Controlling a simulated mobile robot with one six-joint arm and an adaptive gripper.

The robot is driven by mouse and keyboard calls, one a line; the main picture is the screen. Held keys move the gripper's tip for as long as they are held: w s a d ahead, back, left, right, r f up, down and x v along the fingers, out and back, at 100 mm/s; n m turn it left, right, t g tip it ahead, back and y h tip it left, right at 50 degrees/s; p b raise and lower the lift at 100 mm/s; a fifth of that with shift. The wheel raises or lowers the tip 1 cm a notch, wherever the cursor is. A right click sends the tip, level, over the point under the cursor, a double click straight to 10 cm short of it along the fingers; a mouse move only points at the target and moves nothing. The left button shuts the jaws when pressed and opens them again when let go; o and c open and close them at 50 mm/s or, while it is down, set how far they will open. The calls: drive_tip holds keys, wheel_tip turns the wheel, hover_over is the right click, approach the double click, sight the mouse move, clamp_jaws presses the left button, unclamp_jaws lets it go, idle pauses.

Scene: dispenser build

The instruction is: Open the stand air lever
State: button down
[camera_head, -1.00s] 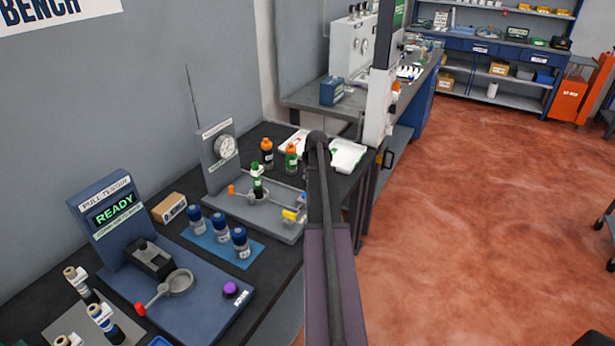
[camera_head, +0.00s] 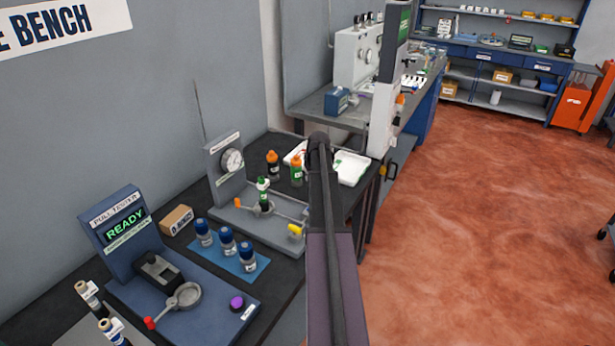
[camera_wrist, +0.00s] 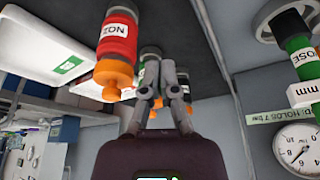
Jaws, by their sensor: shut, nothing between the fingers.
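The grey stand (camera_head: 218,180) on the dark bench has a round gauge (camera_head: 232,161) on its upright plate. A green-labelled bottle (camera_head: 263,192) stands at its ring holder. A yellow handle (camera_head: 295,230) sits at the stand's right end, partly covered by my arm; it may be the air lever, but I cannot read a label. An orange knob (camera_head: 238,202) is at the left. In the wrist view my gripper (camera_wrist: 164,68) is shut and empty, near a red bottle with an orange cap (camera_wrist: 116,50). The gauge (camera_wrist: 299,150) shows at lower right. The yellow handle is not visible there.
Orange-capped bottles (camera_head: 273,164) and a white tray (camera_head: 350,168) stand behind the stand. Open red floor (camera_head: 480,220) lies to the right.

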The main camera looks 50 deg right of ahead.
drive_tip(key=shift+p+v, duration=2.3)
drive_tip(key=shift+v, duration=0.55)
drive_tip(key=shift+a, duration=0.1)
drive_tip(key=w+a+f+n+g+y, duration=0.1)
drive_tip(key=w+a+n+g, duration=0.1)
drive_tip(key=a, duration=2.9)
drive_tip(key=s+a, duration=0.5)
drive_tip(key=a, duration=0.7)
drive_tip(key=s+a+n+g, duration=0.1)
drive_tip(key=s+a, duration=0.5)
drive_tip(key=a, duration=0.7)
drive_tip(key=shift+f+g, duration=0.3)
drive_tip(key=shift+a, duration=0.15)
